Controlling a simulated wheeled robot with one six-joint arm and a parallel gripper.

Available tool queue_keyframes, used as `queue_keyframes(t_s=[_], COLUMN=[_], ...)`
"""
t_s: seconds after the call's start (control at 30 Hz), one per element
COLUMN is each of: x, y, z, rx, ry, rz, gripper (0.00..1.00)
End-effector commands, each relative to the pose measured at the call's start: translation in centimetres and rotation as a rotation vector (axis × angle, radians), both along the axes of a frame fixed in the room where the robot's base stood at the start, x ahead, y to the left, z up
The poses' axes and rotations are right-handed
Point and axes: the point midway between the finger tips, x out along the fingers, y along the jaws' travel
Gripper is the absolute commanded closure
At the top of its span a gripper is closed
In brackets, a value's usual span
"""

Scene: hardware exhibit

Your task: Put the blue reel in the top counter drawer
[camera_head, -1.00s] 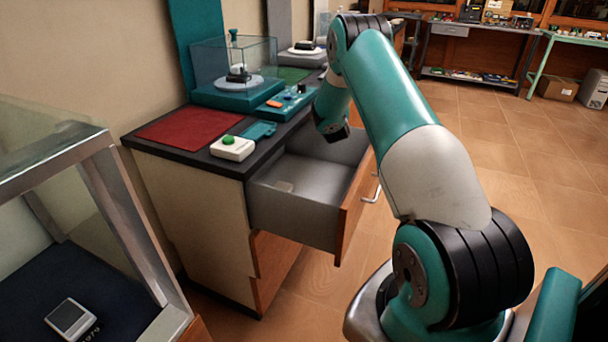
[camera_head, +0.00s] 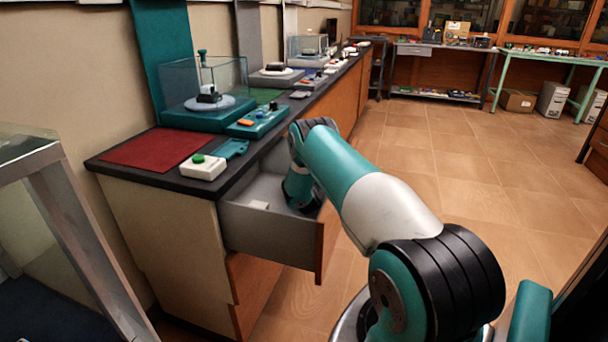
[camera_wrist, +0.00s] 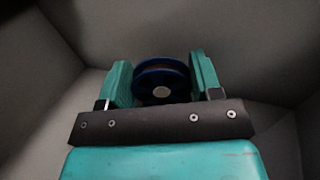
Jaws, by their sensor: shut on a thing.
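The blue reel (camera_wrist: 161,72), a round spool with a pale hub, sits between the two teal fingers of my gripper (camera_wrist: 161,82) in the wrist view. My gripper is shut on it. Grey drawer walls surround them in the wrist view. In the head view the top counter drawer (camera_head: 262,232) is pulled out, with a grey inside and a wooden front. My wrist reaches down into it, and my gripper and the reel are hidden there. A small pale thing lies in the drawer (camera_head: 259,204).
On the counter are a red mat (camera_head: 150,149), a white box with a green button (camera_head: 202,166), a teal bracket (camera_head: 231,149) and a clear display case (camera_head: 205,87). A glass case (camera_head: 60,170) stands at left.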

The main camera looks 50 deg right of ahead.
Motion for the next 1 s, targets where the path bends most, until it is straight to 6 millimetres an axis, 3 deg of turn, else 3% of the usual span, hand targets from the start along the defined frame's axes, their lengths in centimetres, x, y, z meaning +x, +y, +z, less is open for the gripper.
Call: queue_keyframes(t_s=[0.37,0.4,0.5,0.87,1.0], x=[0.0,0.0,0.0,0.0,-1.8], y=[0.0,0.0,0.0,0.0,0.0], z=[-0.8,-0.8,-0.7,0.0,-0.3], rx=[-0.001,0.000,0.000,0.000,0.001], ry=[-0.002,-0.001,-0.001,-0.001,0.003], rz=[0.000,0.000,0.000,-0.001,-0.023], gripper=[0.68,0.39,0.16,0.16,0.16])
